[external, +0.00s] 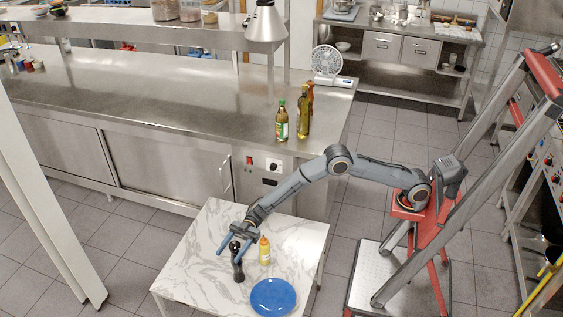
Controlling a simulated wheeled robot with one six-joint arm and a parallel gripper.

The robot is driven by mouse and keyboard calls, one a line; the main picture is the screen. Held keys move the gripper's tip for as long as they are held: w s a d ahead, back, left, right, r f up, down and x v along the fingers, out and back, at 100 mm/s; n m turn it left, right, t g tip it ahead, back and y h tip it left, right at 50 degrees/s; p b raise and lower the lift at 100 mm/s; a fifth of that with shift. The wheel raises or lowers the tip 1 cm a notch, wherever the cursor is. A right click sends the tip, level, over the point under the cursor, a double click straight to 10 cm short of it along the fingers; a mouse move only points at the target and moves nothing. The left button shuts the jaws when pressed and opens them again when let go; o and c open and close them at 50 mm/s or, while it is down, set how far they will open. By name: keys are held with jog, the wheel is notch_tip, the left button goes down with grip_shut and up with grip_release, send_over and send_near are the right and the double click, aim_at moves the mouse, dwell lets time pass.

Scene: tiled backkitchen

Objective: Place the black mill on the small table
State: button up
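The black mill (238,269) stands upright on the small white marble-topped table (190,262), near its middle. My gripper (234,248) is at the mill's top, reaching in from the right. Its two blue fingers look spread apart, one to each side of the mill's upper end. I see no clear contact between fingers and mill. The gripper partly hides the mill's top.
A yellow bottle (264,253) stands close to the right of the mill. A blue plate (273,297) lies at the table's front right. The table's left part is clear. A steel counter (180,95) with oil bottles (304,117) stands behind.

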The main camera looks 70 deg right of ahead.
jog(key=shift+r, duration=0.2)
jog(key=s+d, duration=0.2)
jog(key=d, duration=1)
jog(key=w+d+r+m+t+h, duration=0.3)
jog(key=d+m+t+h, duration=0.1)
jog(key=d, duration=0.3)
jog(key=w+d+r+m+t+h, duration=0.2)
jog(key=w+d+m+t+h, duration=0.15)
jog(key=d, duration=0.35)
jog(key=s+d+f+m+h, duration=0.1)
jog(key=s+d+m+h, duration=0.3)
jog(key=s+d+h, duration=0.65)
jog(key=s+d+f+m+g, duration=0.1)
jog(key=s+d+g, duration=0.2)
jog(key=s, duration=0.8)
jog(key=s+d+f+m+g, duration=0.1)
jog(key=s+d+f+g, duration=0.1)
jog(key=s, duration=1)
jog(key=s+d+f+m+g, duration=0.1)
jog(key=s+d+g, duration=0.4)
jog(key=s, duration=0.7)
jog(key=shift+d+f+m+y, duration=0.35)
jog(key=shift+d+f+y, duration=0.05)
jog(key=shift+d, duration=0.05)
